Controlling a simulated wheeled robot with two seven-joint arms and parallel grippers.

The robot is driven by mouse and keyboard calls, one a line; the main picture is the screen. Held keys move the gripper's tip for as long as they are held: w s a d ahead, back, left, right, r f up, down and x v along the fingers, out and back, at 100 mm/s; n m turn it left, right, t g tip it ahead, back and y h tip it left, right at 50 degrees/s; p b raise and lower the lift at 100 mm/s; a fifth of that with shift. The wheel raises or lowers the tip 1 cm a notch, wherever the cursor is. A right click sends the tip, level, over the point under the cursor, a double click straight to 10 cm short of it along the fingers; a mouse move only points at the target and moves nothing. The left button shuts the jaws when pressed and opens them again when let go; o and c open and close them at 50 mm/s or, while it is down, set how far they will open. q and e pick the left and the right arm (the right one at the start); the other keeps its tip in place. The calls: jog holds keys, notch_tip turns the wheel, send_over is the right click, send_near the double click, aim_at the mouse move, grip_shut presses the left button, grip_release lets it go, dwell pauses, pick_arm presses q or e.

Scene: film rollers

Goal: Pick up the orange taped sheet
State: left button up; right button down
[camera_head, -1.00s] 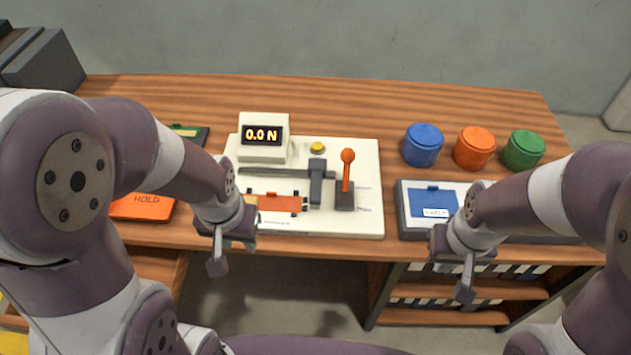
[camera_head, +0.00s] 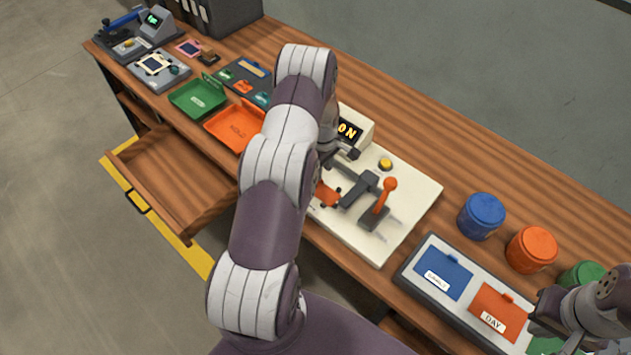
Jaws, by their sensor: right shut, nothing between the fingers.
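The orange taped sheet (camera_head: 327,194) appears to be the small orange piece lying across the white tester (camera_head: 408,214), beside its dark clamp; my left arm hides its left part. My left gripper (camera_head: 346,152) is just above it in the picture, over the tester near its display; my arm mostly hides it, and I cannot tell its opening. My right gripper (camera_head: 546,307) is shut and empty at the lower right, over the panel with coloured flaps, well away from the sheet.
An orange HOLD tray (camera_head: 232,128) and a green tray (camera_head: 197,97) lie left of my arm. An open, empty-looking drawer (camera_head: 172,178) juts out in front. An orange lever (camera_head: 384,196) stands on the tester. Blue (camera_head: 482,216), orange (camera_head: 531,249) and green jars stand at the right.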

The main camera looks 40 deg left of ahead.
pick_arm(q)
notch_tip(320, 180, down, 4)
jog(key=shift+a+p, duration=0.15)
jog(key=shift+p, duration=0.3)
jog(key=shift+s, duration=0.1)
grip_shut()
